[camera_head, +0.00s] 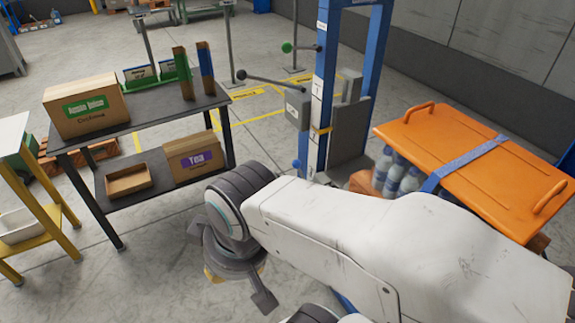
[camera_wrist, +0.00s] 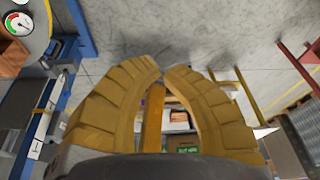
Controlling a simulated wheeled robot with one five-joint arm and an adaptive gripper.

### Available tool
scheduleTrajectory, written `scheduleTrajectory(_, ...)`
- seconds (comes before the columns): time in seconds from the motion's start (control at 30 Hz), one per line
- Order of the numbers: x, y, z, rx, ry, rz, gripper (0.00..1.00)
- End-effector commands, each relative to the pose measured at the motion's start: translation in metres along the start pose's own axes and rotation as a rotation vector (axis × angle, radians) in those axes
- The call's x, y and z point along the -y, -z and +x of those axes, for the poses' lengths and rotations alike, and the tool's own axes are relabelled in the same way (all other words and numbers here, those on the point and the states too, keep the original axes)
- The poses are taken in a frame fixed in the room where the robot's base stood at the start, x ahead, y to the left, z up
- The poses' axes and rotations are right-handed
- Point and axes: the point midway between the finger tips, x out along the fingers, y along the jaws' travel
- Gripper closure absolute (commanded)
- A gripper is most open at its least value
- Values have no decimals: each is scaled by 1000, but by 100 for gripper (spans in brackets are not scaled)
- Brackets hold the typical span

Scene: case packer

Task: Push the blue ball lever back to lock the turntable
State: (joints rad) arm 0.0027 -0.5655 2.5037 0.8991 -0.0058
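A blue ball (camera_head: 297,163) shows low on the left side of the blue upright frame (camera_head: 322,95) in the head view, just beyond my arm; its rod is mostly hidden. I cannot make out the blue ball lever in the wrist view. I cannot clearly identify the turntable. My gripper (camera_wrist: 162,70) has yellow fingers with their tips drawn together, and nothing is seen held between them. In the head view the gripper hangs to the left of and nearer than the blue ball, apart from it, mostly hidden by my wrist.
A green ball lever (camera_head: 287,47) and a dark-tipped lever (camera_head: 241,74) stick out left from the frame. An orange lid (camera_head: 470,150) and bottles (camera_head: 396,172) stand right. A dark shelf table (camera_head: 150,117) with boxes is left. Bare floor lies between table and frame.

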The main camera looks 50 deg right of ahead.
Motion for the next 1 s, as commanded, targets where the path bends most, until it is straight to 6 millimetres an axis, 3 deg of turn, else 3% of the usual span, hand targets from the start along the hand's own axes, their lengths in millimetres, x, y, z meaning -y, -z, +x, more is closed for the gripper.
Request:
scheduleTrajectory(0.43, 0, 0, 1, -1, 0, -1, 100)
scheduleTrajectory(0.57, -2, 6, 12, -19, -4, -11, 100)
scheduleTrajectory(0.77, -18, 39, 60, -116, -36, -80, 100)
scheduleTrajectory(1.0, -65, 104, 143, -302, -158, -230, 100)
